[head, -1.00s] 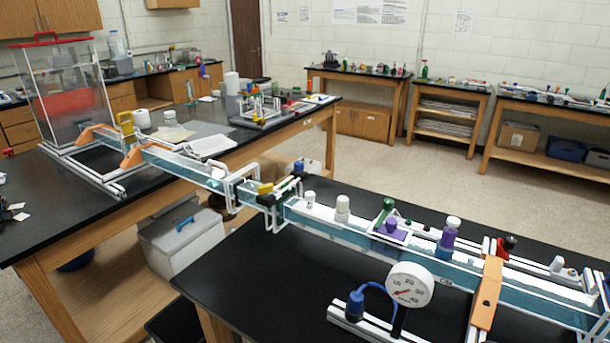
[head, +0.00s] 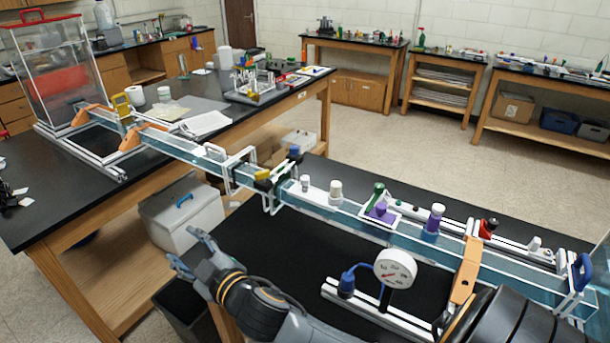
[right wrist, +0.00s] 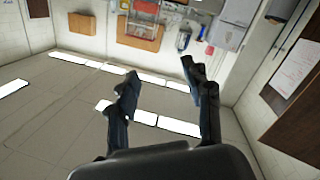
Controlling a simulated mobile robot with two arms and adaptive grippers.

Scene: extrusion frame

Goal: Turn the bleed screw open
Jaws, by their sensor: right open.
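My right gripper (head: 181,248) reaches in from the lower right in the head view. It is open and empty, with its fingers pointing left past the near edge of the front bench. In the right wrist view the two dark fingers of my right gripper (right wrist: 160,72) stand apart with nothing between them. The clear water channel (head: 340,216) runs across both benches, carrying several small fittings, including a white knob (head: 335,190), a green-topped fitting (head: 377,192) and a red knob (head: 489,226). I cannot tell which fitting is the bleed screw. My left gripper is out of view.
A round pressure gauge (head: 396,268) with a blue connector (head: 347,282) stands on a rail on the front bench, close to my right arm. An orange bracket (head: 465,272) straddles the channel. A grey box (head: 180,212) sits under the rear bench. The front bench's left part is clear.

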